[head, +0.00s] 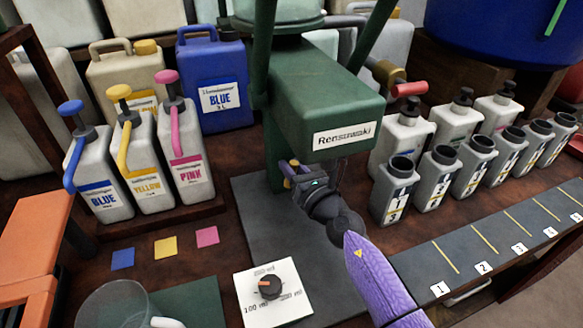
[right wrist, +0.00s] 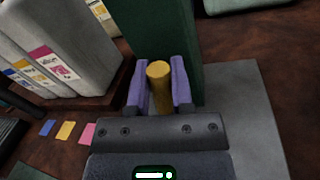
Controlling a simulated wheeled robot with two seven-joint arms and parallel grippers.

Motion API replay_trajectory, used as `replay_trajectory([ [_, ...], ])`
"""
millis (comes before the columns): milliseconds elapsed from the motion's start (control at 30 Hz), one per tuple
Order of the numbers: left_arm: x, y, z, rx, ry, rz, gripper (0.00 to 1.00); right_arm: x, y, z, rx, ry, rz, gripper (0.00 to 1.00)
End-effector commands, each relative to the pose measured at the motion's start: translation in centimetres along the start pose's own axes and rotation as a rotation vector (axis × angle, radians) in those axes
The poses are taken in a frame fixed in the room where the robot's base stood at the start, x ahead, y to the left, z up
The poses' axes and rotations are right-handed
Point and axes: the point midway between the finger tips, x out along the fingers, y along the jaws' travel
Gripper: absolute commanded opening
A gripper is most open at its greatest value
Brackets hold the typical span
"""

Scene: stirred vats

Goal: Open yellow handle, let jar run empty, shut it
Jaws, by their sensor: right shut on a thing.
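The yellow handle (right wrist: 159,88) is a short, round rod in front of the green column in the right wrist view. My right gripper (right wrist: 158,90) is shut on it, one purple finger on each side. In the head view my right gripper (head: 298,178) is at the column's lower part and mostly hides the handle. My left gripper is not in view.
A clear jug (head: 112,304) stands at the front left. A dial plate (head: 272,292) lies front centre. Blue, yellow and pink pump bottles (head: 150,160) stand left. Several grey bottles (head: 432,180) stand right, behind numbered places (head: 490,235). A red handle (head: 409,89) sticks out behind the machine.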

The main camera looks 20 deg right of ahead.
Motion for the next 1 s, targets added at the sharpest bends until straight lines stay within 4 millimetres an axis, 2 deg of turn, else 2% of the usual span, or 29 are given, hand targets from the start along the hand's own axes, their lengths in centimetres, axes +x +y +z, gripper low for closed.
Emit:
replay_trajectory([
  [233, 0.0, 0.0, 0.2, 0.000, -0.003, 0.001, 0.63, 0.0, 0.0, -0.1, 0.006, 0.000, -0.001, 0.00],
  [267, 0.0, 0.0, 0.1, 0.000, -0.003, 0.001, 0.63, 0.0, 0.0, -0.1, 0.006, 0.000, -0.001, 0.30],
  [300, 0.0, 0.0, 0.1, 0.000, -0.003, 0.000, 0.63, 0.0, 0.0, -0.1, 0.006, 0.000, -0.001, 0.38],
  [333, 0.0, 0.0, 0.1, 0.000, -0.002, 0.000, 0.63, 0.0, 0.0, -0.1, 0.006, 0.000, -0.001, 0.40],
  [667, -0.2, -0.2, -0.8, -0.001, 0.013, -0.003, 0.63, -0.6, -0.1, 0.0, 0.005, 0.001, -0.001, 0.40],
  [767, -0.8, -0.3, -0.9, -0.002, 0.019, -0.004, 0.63, -2.2, 0.0, 0.1, 0.003, 0.001, -0.001, 0.40],
  [1000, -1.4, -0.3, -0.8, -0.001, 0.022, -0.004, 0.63, -7.5, 0.0, -0.1, 0.004, 0.004, 0.000, 0.40],
])
